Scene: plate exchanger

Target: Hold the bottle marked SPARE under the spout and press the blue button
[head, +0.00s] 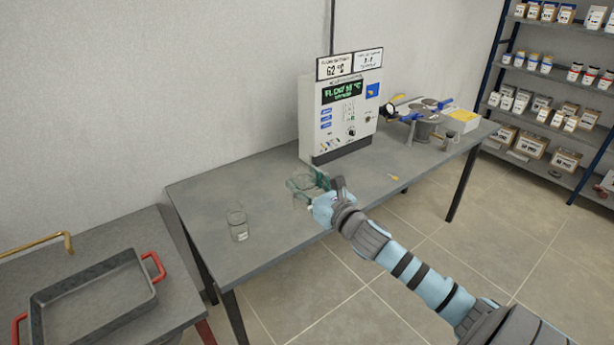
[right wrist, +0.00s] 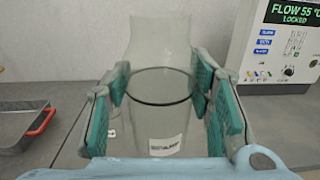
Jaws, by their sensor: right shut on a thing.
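My right gripper (head: 310,186) is over the table in front of the control cabinet, its green-padded fingers shut on a clear glass bottle (head: 305,179). In the right wrist view the bottle (right wrist: 165,115) stands between the fingers, with a dark rim line and a small white label whose word I cannot read surely. A second clear bottle (head: 237,225) with a white label stands upright on the table to the left; its word is too small to read. My left gripper is out of view.
The cabinet display (right wrist: 290,14) reads FLOW 55 °C, LOCKED. A brass pipe (head: 40,243) is at the far left above a grey tray (head: 95,290) with red handles. Metal fittings (head: 425,115) and a yellow box (head: 461,121) stand at the table's right. Shelves (head: 560,90) stand behind.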

